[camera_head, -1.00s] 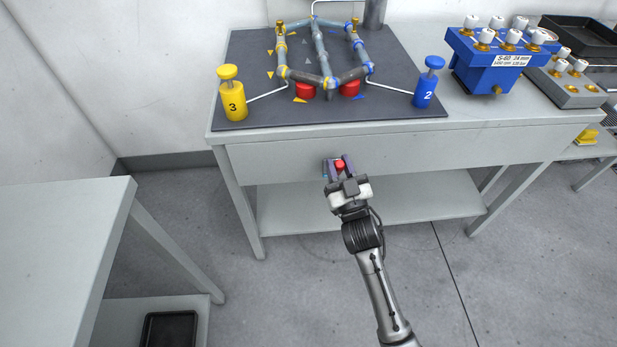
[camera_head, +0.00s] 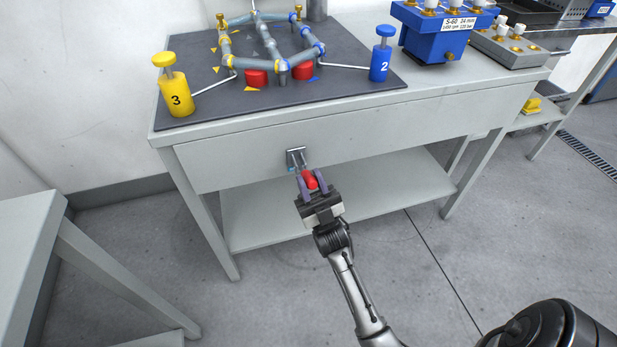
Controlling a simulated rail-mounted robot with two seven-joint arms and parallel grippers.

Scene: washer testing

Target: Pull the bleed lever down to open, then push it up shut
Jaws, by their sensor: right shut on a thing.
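The bleed lever has a red handle (camera_head: 309,179) that sticks out from a small dark square mounting plate (camera_head: 296,157) on the front panel of the grey workbench. The handle shows below and to the right of the plate, pointing toward me. My right gripper (camera_head: 313,184) is shut on the red handle, with one purple-grey finger on each side of it. The fingers hide part of the handle. My left gripper is not in view.
On the bench (camera_head: 430,115) a dark mat (camera_head: 350,90) carries a pipe rig (camera_head: 262,64), yellow cylinder 3 (camera_head: 176,97) and blue cylinder 2 (camera_head: 379,66). A blue S-60 block (camera_head: 433,42) stands right. A lower shelf (camera_head: 375,190) lies beneath. Another table (camera_head: 25,240) stands left.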

